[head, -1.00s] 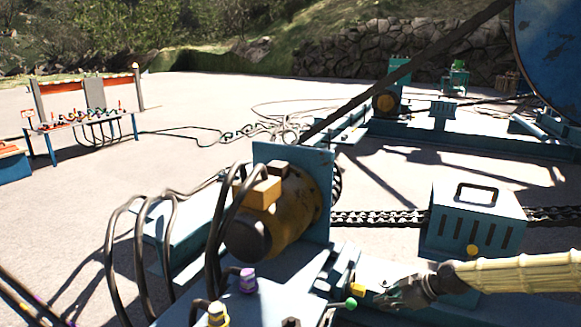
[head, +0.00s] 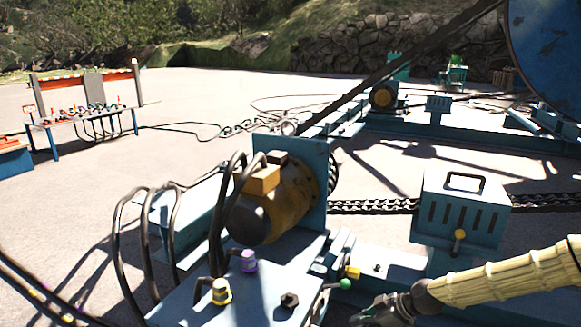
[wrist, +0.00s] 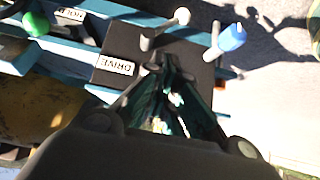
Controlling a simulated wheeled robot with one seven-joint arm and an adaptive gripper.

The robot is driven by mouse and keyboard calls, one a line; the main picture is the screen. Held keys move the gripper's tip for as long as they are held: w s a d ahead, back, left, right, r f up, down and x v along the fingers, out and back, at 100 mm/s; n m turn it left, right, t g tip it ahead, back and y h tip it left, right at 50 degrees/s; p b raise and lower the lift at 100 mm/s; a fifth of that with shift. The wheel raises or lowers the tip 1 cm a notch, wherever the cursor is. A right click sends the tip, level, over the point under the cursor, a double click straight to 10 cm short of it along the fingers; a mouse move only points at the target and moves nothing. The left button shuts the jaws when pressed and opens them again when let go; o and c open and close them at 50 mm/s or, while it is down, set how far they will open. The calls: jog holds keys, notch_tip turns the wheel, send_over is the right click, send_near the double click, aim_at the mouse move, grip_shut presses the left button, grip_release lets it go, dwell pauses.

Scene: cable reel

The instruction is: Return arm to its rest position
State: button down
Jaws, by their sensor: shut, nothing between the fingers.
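My gripper (head: 368,312) is at the bottom of the head view, right of centre, at the end of my cream-sleeved arm. It is low in front of the blue machine frame, just right of the green-knobbed lever (head: 346,284). In the wrist view the fingers of my gripper (wrist: 163,68) come together at their tips and hold nothing. Beyond them is a dark plate with a DRIVE label (wrist: 115,64). A blue-capped lever (wrist: 230,38) and a pale-tipped lever (wrist: 182,16) stand close to the fingertips. I cannot tell whether the fingers touch either lever.
A yellow motor (head: 275,208) with thick cables stands left of the arm. Purple (head: 248,260) and yellow (head: 221,291) knobs are on the panel. A blue slotted box (head: 462,212) and chain (head: 375,206) lie behind the arm. Open paving is at left.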

jog(key=s+a+f+m+g+h, duration=0.1)
jog(key=s+a+f+m, duration=0.25)
jog(key=s+f, duration=0.5)
jog(key=s+a+f+m+g+h, duration=0.1)
jog(key=s+a+f+m+g, duration=0.15)
jog(key=s+a+f, duration=0.65)
jog(key=s+d+m+h, duration=0.1)
jog(key=s+d+m, duration=0.1)
jog(key=s+d, duration=0.35)
jog(key=s+d+m+h, duration=0.1)
jog(key=s+d+m, duration=0.1)
jog(key=s, duration=0.7)
jog(key=s+d+m+h, duration=0.3)
jog(key=s+d+h, duration=0.1)
jog(key=s+d, duration=0.4)
notch_tip(320, 180, up, 26)
jog(key=a+p, duration=0.1)
jog(key=p, duration=2.4)
jog(key=shift+s+f, duration=0.2)
jog(key=shift+f, duration=0.05)
